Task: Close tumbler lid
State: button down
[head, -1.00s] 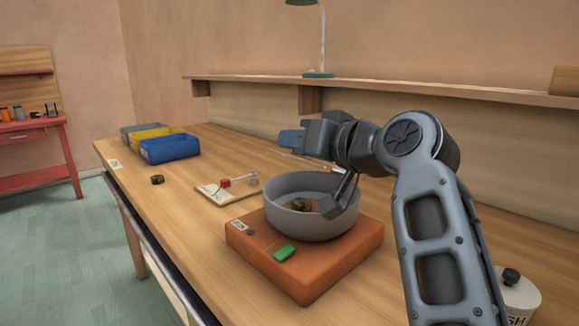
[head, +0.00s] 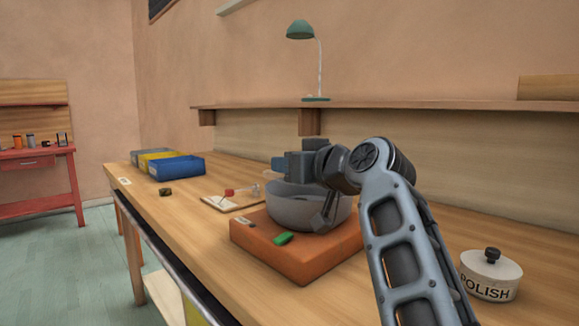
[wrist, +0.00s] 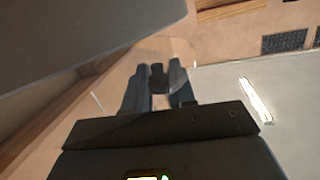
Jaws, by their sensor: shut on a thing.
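The tumbler is a grey round bowl (head: 300,212) on an orange base (head: 285,258) with a green switch (head: 284,238). A dark bracket (head: 328,215) stands at its right side. My gripper (head: 278,164) is above the bowl's back left rim, pointing left. In the wrist view, its fingers (wrist: 159,82) are shut on a small dark knob (wrist: 158,75). A faint see-through surface, apparently the clear lid (wrist: 165,47), shows around the knob. The lid is hard to make out in the head view, so I cannot tell its exact tilt. The bowl's inside is hidden.
A small board with a red part (head: 230,200) lies left of the base. Blue (head: 178,168) and yellow bins stand farther back left. A white POLISH jar (head: 490,275) stands at the right. A shelf with a green lamp (head: 301,30) runs behind.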

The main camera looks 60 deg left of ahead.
jog(key=shift+r, duration=0.15)
jog(key=c, duration=1)
grip_release()
notch_tip(320, 180, up, 5)
jog(key=p, duration=0.3)
jog(key=w+d+r+p, duration=0.1)
jog(key=d+r, duration=0.1)
jog(key=d, duration=0.1)
jog(key=w+d+r+p, duration=0.1)
jog(key=d+r, duration=0.1)
jog(key=d, duration=0.2)
jog(key=w+d+r+p, duration=0.1)
jog(key=d+p, duration=0.1)
jog(key=d, duration=0.2)
jog(key=shift+d+r, duration=0.15)
jog(key=shift+r, duration=0.25)
